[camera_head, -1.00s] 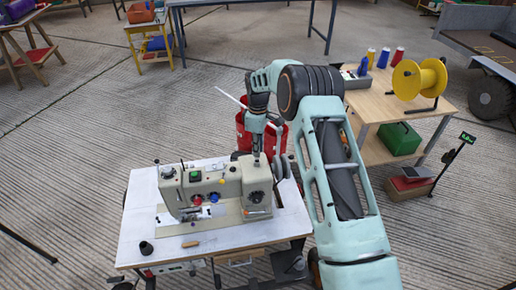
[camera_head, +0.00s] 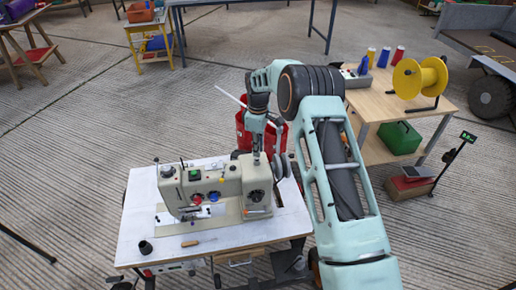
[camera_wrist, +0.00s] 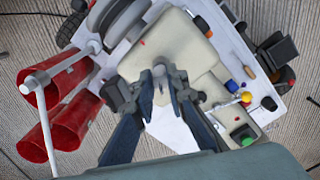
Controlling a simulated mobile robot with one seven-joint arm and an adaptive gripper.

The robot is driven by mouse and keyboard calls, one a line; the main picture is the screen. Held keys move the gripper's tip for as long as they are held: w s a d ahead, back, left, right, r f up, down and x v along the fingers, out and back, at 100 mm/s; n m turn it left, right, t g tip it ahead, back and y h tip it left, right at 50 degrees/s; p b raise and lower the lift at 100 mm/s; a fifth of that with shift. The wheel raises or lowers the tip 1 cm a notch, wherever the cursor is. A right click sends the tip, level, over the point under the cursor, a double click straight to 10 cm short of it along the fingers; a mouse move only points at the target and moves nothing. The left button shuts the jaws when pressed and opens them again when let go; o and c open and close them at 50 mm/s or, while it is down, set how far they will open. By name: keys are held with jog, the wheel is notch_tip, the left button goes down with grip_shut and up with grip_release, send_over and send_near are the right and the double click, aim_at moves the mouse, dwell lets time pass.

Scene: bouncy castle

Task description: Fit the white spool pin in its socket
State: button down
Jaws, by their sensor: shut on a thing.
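The cream sewing machine (camera_head: 230,185) stands on a white table, and its top fills the middle of the wrist view (camera_wrist: 178,40). My gripper (camera_wrist: 160,88) is over the machine's top, at its right end in the head view (camera_head: 257,155). Its fingers are closed around the small white spool pin (camera_wrist: 160,78), seen nearly end-on with a greyish round tip. The socket is not visible; the pin and fingers cover the machine's top there. I cannot tell whether the pin touches the machine or is seated.
Coloured knobs (camera_wrist: 234,87) and the handwheel (camera_wrist: 120,22) are close to my gripper. A red container (camera_head: 243,132) and a white rod (camera_head: 230,96) are behind the machine. A black cup (camera_head: 145,248) and a wooden-handled tool (camera_head: 191,243) lie on the white table (camera_head: 222,240).

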jog(key=shift+f, duration=0.35)
dwell(0.3)
jog(key=c, duration=1.8)
grip_release()
jog(key=shift+c, duration=0.2)
jog(key=shift+r, duration=0.1)
notch_tip(320, 180, up, 12)
